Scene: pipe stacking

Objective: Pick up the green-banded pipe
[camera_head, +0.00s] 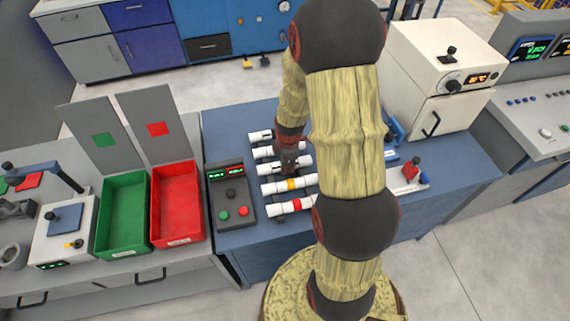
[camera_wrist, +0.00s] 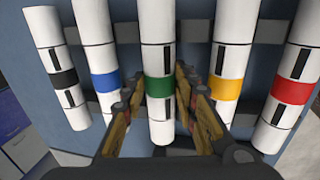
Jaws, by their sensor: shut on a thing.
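The green-banded pipe (camera_wrist: 159,40) is white with a green band and lies in the middle of the wrist view, across a dark rack. My gripper (camera_wrist: 161,84) has one finger on each side of it, close to the green band, and is shut on it. In the head view my gripper (camera_head: 288,162) is over the row of pipes and hides the green band; the white left end of that pipe (camera_head: 265,169) shows beside it. No clear lift off the rack is visible.
The blue-banded pipe (camera_wrist: 104,80) and black-banded pipe (camera_wrist: 63,77) lie to the left in the wrist view, the yellow-banded pipe (camera_wrist: 225,88) and red-banded pipe (camera_wrist: 292,91) to the right. A button box (camera_head: 231,195), red bin (camera_head: 177,205) and green bin (camera_head: 123,216) stand left of the pipes.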

